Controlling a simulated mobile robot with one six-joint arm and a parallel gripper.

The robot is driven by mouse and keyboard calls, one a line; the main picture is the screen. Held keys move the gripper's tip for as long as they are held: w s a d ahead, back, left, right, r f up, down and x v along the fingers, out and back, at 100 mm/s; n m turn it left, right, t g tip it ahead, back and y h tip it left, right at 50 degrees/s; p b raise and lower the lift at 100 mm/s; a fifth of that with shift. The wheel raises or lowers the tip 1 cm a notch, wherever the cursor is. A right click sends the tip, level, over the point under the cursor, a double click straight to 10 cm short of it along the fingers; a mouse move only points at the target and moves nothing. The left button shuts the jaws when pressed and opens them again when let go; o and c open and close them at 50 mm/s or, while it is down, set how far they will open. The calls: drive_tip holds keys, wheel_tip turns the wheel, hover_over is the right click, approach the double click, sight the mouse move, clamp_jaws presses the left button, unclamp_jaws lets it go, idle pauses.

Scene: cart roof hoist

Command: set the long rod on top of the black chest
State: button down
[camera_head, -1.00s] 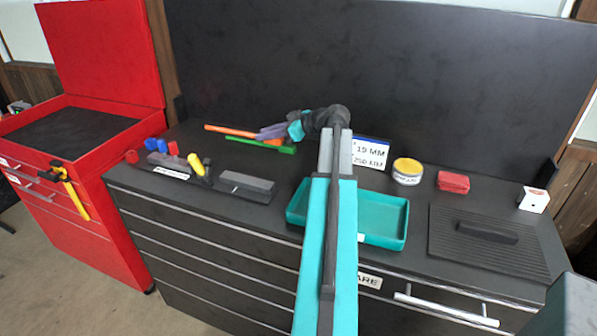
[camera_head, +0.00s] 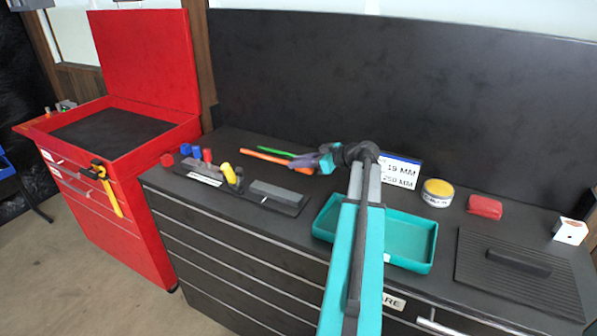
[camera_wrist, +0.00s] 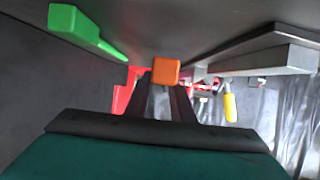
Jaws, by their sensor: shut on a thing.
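The long orange rod (camera_head: 272,160) is held by one end in my gripper (camera_head: 322,163), over the left part of the black chest's top. In the wrist view, the orange rod's square end (camera_wrist: 166,70) shows between the fingers (camera_wrist: 163,100). The black chest (camera_head: 240,235) has several drawers and a dark top. A green rod (camera_head: 276,152) lies just behind the orange one; its near end (camera_wrist: 68,20) is large in the wrist view. I cannot tell whether the orange rod touches the top.
A teal tray (camera_head: 432,250), grey bar block (camera_head: 280,196), yellow-lidded tin (camera_head: 437,193), red pouch (camera_head: 486,206), size sign (camera_head: 402,171) and ribbed mat (camera_head: 480,277) stand on the top. A rack with a yellow handle (camera_head: 228,172) is at left. A red tool chest (camera_head: 115,215) stands beyond.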

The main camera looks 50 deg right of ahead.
sight(299, 171)
drive_tip(key=shift+f, duration=0.1)
drive_tip(key=shift+f+p, duration=0.6)
drive_tip(key=shift+f, duration=1.15)
drive_tip(key=shift+f, duration=0.1)
drive_tip(key=c, duration=1.5)
unclamp_jaws()
drive_tip(key=shift+c, duration=0.2)
drive_tip(key=b+v, duration=0.3)
drive_tip(key=v, duration=0.9)
